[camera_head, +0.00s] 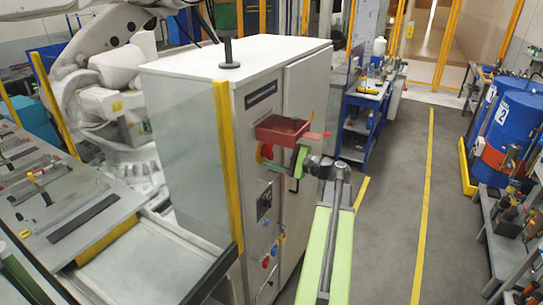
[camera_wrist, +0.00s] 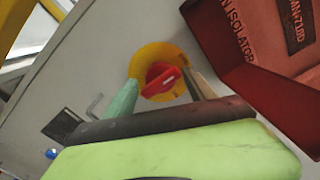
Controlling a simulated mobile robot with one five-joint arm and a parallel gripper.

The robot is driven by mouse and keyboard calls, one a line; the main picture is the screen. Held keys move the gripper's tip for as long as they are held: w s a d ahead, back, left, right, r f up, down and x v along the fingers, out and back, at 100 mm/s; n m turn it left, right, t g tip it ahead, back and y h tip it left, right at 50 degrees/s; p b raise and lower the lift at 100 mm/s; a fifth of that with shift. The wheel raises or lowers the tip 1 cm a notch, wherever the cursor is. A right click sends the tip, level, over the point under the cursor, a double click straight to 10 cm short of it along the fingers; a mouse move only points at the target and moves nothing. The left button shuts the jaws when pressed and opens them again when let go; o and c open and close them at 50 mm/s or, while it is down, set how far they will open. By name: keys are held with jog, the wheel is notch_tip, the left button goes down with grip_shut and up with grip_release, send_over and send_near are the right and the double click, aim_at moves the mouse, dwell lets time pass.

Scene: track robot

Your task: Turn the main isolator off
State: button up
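The main isolator is a red rotary knob (camera_wrist: 163,79) on a round yellow plate (camera_wrist: 152,57), fixed to the grey cabinet front. In the head view its yellow and red edge (camera_head: 264,152) shows just below a red box, partly hidden by my gripper. My gripper (camera_wrist: 162,92) is open, with a green finger to the left of the knob and a tan finger to the right. The knob appears between the fingertips; I cannot tell whether they touch it. The knob's grip lies tilted, rising to the right in the wrist view.
A red box (camera_head: 283,130) lettered "ISOLATOR" juts from the cabinet (camera_head: 305,85) right above the knob, close to my gripper; it also shows in the wrist view (camera_wrist: 235,50). Small switches (camera_head: 270,255) sit lower down. A yellow post (camera_head: 227,165) stands left. The floor aisle right is clear.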

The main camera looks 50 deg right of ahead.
jog(key=shift+d, duration=0.1)
jog(key=v, duration=1.7)
jog(key=shift+s, duration=0.2)
jog(key=shift+f, duration=0.1)
